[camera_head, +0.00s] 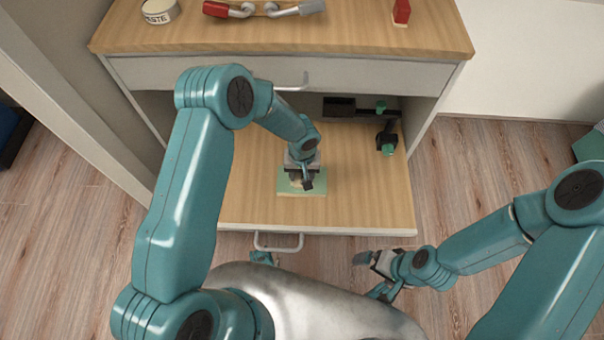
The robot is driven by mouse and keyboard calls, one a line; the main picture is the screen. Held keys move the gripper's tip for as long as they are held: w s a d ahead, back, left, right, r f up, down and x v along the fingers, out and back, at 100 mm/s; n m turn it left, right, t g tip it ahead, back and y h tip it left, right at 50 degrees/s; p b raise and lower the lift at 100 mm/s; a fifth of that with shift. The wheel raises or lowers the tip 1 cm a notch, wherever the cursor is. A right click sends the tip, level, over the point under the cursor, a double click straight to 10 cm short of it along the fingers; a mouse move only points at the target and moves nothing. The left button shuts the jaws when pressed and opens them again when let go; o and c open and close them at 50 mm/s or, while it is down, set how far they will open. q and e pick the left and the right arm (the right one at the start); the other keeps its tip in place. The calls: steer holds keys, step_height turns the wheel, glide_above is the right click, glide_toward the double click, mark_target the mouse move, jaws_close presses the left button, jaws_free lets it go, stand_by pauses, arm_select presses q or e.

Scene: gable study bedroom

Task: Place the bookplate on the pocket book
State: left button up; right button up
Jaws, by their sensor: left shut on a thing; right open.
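The pocket book (316,189), a flat pale-green rectangle, lies on the wooden surface of the pulled-out lower drawer, near its front. My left gripper (301,184) points down over the middle of the book and is shut on a small pale piece that I take for the bookplate (296,184). The jaws hide most of this piece, and I cannot tell whether it touches the book. My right gripper (366,260) is open and empty, low in front of the drawer's right front corner.
A black object with teal parts (387,137) lies at the drawer's back right. The cabinet top (330,38) above carries a paste tin (160,11), red-handled tools (228,10) and a red block (401,12). The drawer's left and right front surfaces are clear.

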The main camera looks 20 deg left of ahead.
arm_select(q)
steer(key=shift+r, duration=0.15)
steer(key=o, duration=1)
steer(key=shift+o, duration=0.2)
